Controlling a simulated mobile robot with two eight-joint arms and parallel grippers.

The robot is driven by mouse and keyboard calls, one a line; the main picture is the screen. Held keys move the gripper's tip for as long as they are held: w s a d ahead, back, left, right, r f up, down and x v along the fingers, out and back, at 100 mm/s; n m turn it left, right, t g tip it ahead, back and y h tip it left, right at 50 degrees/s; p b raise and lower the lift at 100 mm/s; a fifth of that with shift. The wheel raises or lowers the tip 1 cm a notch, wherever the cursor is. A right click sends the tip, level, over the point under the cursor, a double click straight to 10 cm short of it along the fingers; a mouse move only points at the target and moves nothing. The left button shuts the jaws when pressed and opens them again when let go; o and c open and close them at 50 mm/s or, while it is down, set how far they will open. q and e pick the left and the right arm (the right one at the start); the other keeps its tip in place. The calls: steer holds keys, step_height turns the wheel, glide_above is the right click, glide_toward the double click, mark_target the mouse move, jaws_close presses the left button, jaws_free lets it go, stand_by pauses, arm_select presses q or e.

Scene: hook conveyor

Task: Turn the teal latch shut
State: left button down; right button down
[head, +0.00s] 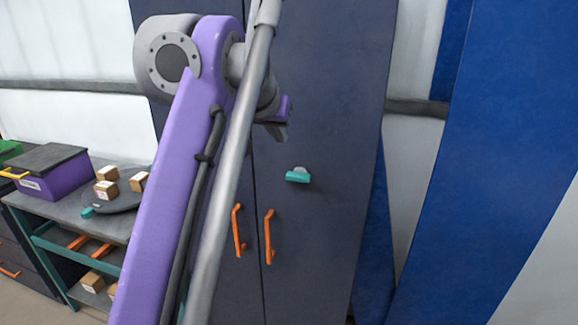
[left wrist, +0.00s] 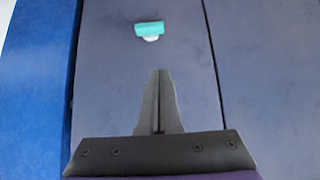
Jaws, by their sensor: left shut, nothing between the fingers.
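The teal latch (head: 298,176) is on the right door of the tall dark cabinet (head: 335,90), above the orange handles. Its bar lies roughly level, with a pale mount beside it. It also shows in the left wrist view (left wrist: 149,28), beyond my fingertips. My left gripper (head: 278,132) is above and slightly left of the latch in the head view, partly hidden by my arm. In the left wrist view its black fingers (left wrist: 158,72) are shut together and empty, apart from the latch. My right gripper is not in view.
Two orange handles (head: 269,237) flank the cabinet's door seam. A workbench (head: 110,226) at left holds a purple box (head: 50,180) and small cardboard boxes (head: 105,190). Tall blue panels (head: 445,190) stand at right. The door around the latch is clear.

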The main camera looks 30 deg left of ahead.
arm_select(q)
steer(key=b, duration=0.1)
glide_above(292, 172)
steer(key=s, duration=0.3)
steer(key=f, duration=0.4)
steer(key=d+f, duration=0.1)
steer(key=f, duration=0.3)
steer(key=f+b, duration=0.1)
steer(key=shift+w+a+f, duration=0.1)
steer(key=shift+w+f, duration=0.1)
steer(key=shift+f, duration=0.15)
steer(key=shift+s+f, duration=0.15)
steer(key=shift+f, duration=0.55)
steer(key=shift+a, duration=0.1)
steer(key=shift+h, duration=0.3)
